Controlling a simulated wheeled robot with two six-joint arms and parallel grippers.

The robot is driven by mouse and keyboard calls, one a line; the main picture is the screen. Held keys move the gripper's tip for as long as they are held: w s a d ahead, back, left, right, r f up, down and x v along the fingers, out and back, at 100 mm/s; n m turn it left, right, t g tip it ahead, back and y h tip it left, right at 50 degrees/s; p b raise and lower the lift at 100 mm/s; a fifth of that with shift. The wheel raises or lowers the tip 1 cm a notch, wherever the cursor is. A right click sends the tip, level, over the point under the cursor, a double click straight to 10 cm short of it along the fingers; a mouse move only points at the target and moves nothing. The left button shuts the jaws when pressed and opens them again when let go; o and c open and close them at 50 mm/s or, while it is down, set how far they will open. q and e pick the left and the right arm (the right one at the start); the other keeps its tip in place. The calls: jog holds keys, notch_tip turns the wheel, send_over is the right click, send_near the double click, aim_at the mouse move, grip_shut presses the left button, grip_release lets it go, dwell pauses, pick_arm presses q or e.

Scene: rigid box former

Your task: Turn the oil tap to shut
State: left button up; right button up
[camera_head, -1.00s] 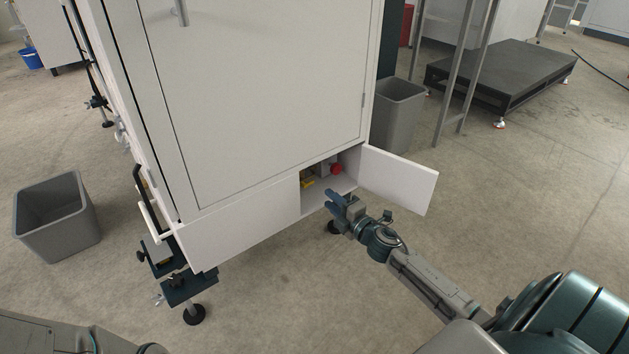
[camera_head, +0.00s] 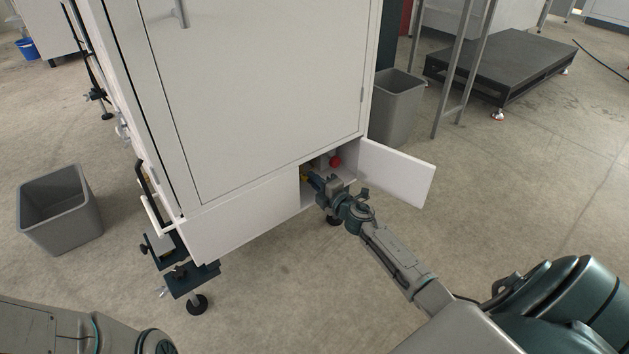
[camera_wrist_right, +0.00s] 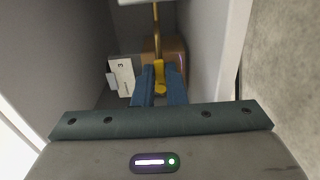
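The oil tap has a yellow lever (camera_wrist_right: 159,74), seen in the right wrist view below a thin brass pipe inside the cabinet's low compartment. In the head view only a bit of yellow (camera_head: 305,177) shows past my gripper. My right gripper (camera_head: 313,182) reaches into the compartment opening. In the right wrist view its blue fingers (camera_wrist_right: 159,80) stand one on each side of the lever, apart, with the lever between their tips. No firm grip on it shows. My left gripper is out of view; only part of my left arm shows at bottom left.
The small white door (camera_head: 397,174) stands open to the right of the opening. A red round part (camera_head: 335,161) sits inside. A labelled white box (camera_wrist_right: 121,76) is left of the lever in the wrist view. Grey bins (camera_head: 60,212) and (camera_head: 397,108) stand on the floor.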

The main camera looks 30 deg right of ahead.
grip_shut()
jog(key=n, duration=0.3)
jog(key=shift+r+n, duration=0.3)
jog(key=shift+r, duration=0.05)
jog(key=n, duration=0.5)
jog(key=shift+a+r, duration=0.25)
jog(key=shift+r, duration=0.1)
jog(key=n, duration=0.5)
jog(key=shift+s+a+r, duration=0.1)
jog(key=shift+a+r, duration=0.1)
jog(key=shift+a, duration=0.15)
jog(key=shift+a+r+n, duration=0.1)
jog(key=shift+a+n, duration=0.1)
jog(key=shift+n, duration=0.9)
jog(key=shift+a+n, duration=0.15)
jog(key=shift+n, duration=0.95)
